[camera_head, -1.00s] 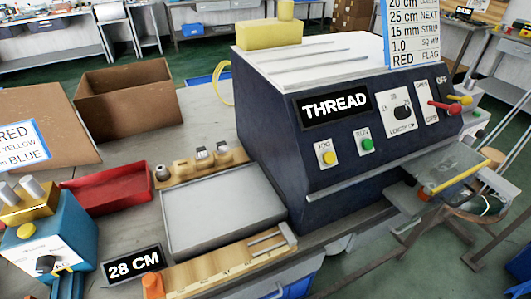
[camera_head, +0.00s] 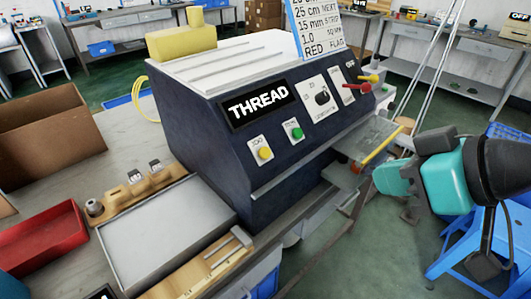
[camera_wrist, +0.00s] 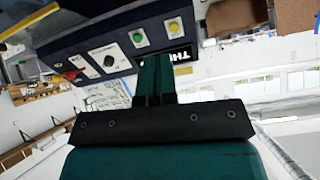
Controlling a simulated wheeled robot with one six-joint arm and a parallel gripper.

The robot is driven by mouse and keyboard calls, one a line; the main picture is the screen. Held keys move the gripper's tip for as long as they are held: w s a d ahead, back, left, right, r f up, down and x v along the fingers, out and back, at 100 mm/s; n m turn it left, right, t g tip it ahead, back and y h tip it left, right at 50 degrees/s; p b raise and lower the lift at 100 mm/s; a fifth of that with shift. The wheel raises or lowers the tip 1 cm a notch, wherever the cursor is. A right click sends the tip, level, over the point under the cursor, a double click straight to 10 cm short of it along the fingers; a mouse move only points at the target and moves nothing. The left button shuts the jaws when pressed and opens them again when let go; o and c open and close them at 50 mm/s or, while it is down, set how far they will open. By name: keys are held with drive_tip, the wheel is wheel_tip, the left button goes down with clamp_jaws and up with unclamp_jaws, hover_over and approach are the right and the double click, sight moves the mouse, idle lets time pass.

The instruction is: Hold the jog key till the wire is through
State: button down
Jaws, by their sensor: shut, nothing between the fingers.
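The jog key (camera_head: 264,153) is a yellow round button on a white plate on the dark front of the machine (camera_head: 200,130). It also shows in the wrist view (camera_wrist: 173,28). The machine's display (camera_head: 258,104) reads THREAD. A loop of yellow wire (camera_head: 146,100) is at the machine's left side; whether it runs through is hidden. My gripper (camera_wrist: 157,65) is shut and empty in the wrist view, its fingers reaching toward the panel and partly over the display. In the head view my teal and black arm is at right, clear of the key.
The green key (camera_head: 293,130) is right of the jog key, then a dial (camera_head: 322,98) and red and yellow levers. A ledge and an output tray (camera_head: 365,140) with a yellow bar jut out at the right. A grey tray (camera_head: 165,235) and red bin (camera_head: 40,240) are at left.

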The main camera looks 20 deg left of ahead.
sight(265, 153)
drive_tip(key=w+a+n+t+y, duration=0.2)
drive_tip(key=a+t+y, duration=0.1)
drive_tip(key=a, duration=0.3)
drive_tip(key=w+a+n+t+y, duration=0.1)
drive_tip(key=a+n+t+y, duration=0.1)
drive_tip(key=a, duration=0.5)
drive_tip(key=shift+w+f+n+t+y+b, duration=0.25)
drive_tip(key=shift+w+n+t+y+b, duration=0.25)
drive_tip(key=shift+t, duration=0.5)
drive_tip(key=shift+s, duration=0.1)
drive_tip(key=w+a+f+p, duration=0.2)
drive_tip(key=a+f+p, duration=0.3)
drive_tip(key=a+f, duration=0.1)
drive_tip(key=shift+w, duration=0.25)
drive_tip(key=shift+p, duration=0.35)
idle(0.4)
drive_tip(key=shift+w+a+f, duration=0.1)
drive_tip(key=shift+a+f, duration=0.15)
